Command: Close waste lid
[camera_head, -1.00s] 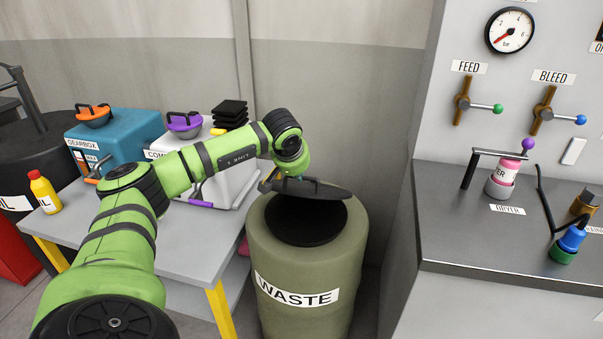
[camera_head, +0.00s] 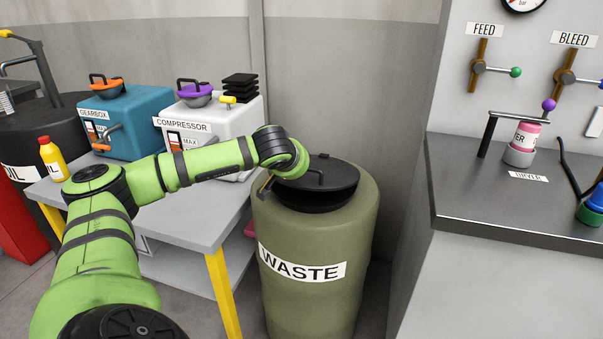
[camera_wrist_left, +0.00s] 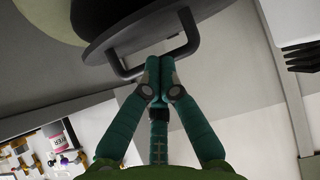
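The olive-green waste barrel (camera_head: 315,238) stands right of the workbench. Its black round lid (camera_head: 335,176) is over the barrel's dark opening, nearly level; I cannot tell whether it is fully seated on the black rim (camera_head: 313,205). My left arm reaches over from the left, its wrist at the lid's left side. In the left wrist view, the left gripper (camera_wrist_left: 160,76) has its fingers together on the bar of the lid handle (camera_wrist_left: 186,38), with the lid's dark underside or edge (camera_wrist_left: 120,22) behind it. My right gripper is not in view.
The workbench (camera_head: 190,215) carries a teal gearbox case (camera_head: 145,125), a white compressor case (camera_head: 232,132) and a yellow oil bottle (camera_head: 52,160). A grey station with a dark counter (camera_head: 470,195) stands close on the barrel's right. A wall is behind.

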